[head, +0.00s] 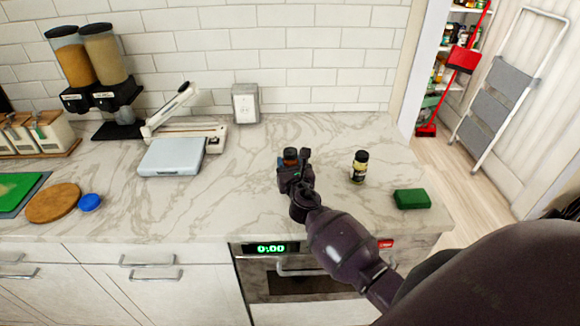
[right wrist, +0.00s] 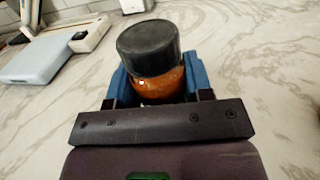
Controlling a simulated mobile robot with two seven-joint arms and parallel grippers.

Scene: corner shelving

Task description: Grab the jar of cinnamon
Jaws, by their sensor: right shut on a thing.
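A jar with a black lid and orange-brown contents (right wrist: 160,84), which looks like the cinnamon jar, stands between the blue finger pads of my right gripper in the right wrist view. In the head view only its dark lid and a bit of orange (head: 290,155) show past the gripper. My right gripper (head: 292,165) is shut on this jar, over the marble counter. I cannot tell whether the jar touches the counter. A second jar (head: 359,167) with a black lid and pale yellow contents stands upright to the right. My left gripper is not in view.
A green sponge-like block (head: 412,199) lies at the counter's right end. A pale blue scale-like box (head: 171,156) and a white hinged device (head: 187,127) stand to the left. The marble counter (head: 250,190) is clear around the gripper. A tiled wall bounds the back.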

